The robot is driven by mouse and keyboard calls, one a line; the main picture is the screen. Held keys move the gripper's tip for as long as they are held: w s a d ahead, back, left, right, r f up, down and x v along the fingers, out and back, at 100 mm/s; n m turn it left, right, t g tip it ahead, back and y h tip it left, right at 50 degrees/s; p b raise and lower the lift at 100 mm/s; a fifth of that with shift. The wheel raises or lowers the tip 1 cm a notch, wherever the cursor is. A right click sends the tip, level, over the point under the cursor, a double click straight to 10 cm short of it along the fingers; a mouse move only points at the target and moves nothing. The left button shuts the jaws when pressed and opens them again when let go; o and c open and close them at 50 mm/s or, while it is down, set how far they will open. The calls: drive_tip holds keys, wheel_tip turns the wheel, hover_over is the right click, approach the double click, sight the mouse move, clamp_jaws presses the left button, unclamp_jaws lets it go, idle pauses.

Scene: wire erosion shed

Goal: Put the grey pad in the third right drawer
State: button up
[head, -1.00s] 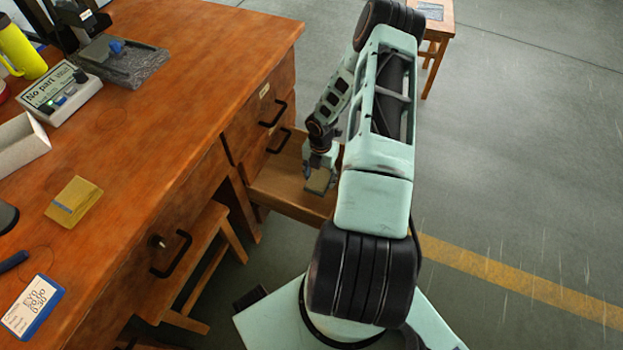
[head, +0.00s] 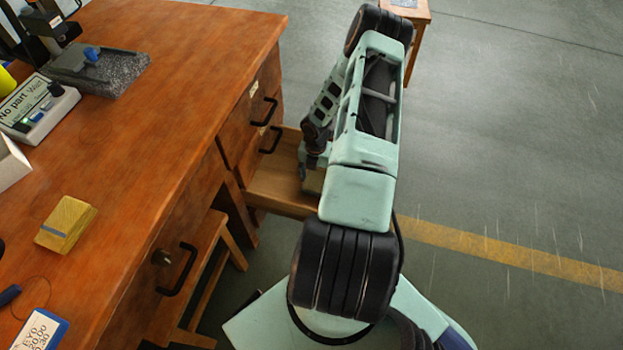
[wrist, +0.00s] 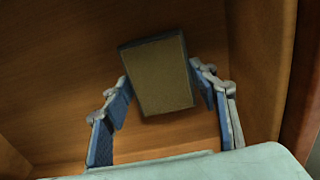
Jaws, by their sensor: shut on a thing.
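The grey pad (wrist: 160,75) looks grey-brown and blocky in the wrist view, slightly tilted. It lies between the blue-padded fingers of my gripper (wrist: 165,105), which is shut on it. The third right drawer (head: 269,188) is pulled out below two closed drawers of the desk. In the head view my gripper (head: 309,170) is low over or inside this open drawer, and my arm partly covers it. The drawer's wooden floor (wrist: 60,75) fills much of the wrist view behind the pad. I cannot tell whether the pad touches the floor.
The desk (head: 160,120) stands to the left. On it are a yellow block with a blue band (head: 66,224), a labelled control box (head: 37,107) and a dark stone plate (head: 112,78). A wooden stool (head: 205,265) is under the desk. Open floor lies to the right.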

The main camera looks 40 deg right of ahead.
sight(316, 180)
drive_tip(key=shift+f, duration=0.2)
drive_tip(key=o, duration=1.5)
drive_tip(key=shift+r, duration=0.1)
wheel_tip(316, 180, up, 12)
drive_tip(key=p, duration=0.4)
drive_tip(key=shift+r, duration=0.15)
